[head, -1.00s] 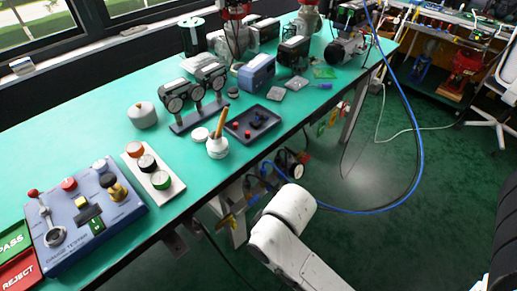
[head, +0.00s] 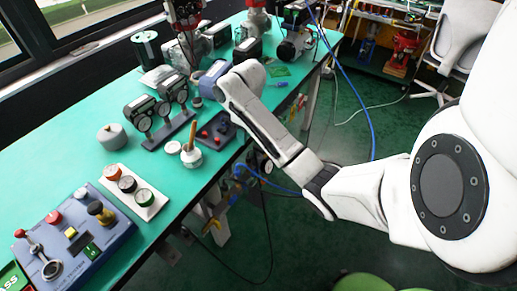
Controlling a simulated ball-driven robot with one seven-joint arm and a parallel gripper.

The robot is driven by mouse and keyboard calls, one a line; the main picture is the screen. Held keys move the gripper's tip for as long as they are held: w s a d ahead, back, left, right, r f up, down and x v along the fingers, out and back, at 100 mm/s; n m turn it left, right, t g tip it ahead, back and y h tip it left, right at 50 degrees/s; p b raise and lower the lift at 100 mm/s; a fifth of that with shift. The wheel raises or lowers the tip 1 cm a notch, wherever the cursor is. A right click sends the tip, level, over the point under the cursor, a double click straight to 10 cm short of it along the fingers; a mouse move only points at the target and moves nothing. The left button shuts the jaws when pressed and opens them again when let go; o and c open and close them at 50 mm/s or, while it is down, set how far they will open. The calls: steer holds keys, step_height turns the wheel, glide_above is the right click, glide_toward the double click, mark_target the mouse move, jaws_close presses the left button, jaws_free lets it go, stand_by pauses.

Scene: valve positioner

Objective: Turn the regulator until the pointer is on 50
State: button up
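No regulator can be singled out with certainty. Two dark units with round dial gauges, a left gauge unit (head: 139,112) and a right gauge unit (head: 172,88), stand on a dark stand on the green bench. Their pointers and numbers are too small to read. My white arm (head: 262,125) reaches in from the right over the bench's front edge. Its far end is near the blue-grey box (head: 211,77) and the dark tray, and covers part of the bench behind it. My gripper's fingers do not show.
The green bench (head: 75,155) carries a blue control box (head: 75,240) with a lever and buttons, a button plate (head: 137,192), a grey lidded pot (head: 111,137), a white pot with a brush (head: 191,156) and a black tray (head: 217,131).

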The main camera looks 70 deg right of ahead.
mark_target(259, 148)
steer(key=shift+g, duration=0.4)
steer(key=s+d, duration=0.3)
steer(key=shift+d, duration=0.3)
step_height(259, 148, down, 11)
steer(key=shift+r, duration=0.2)
jaws_close()
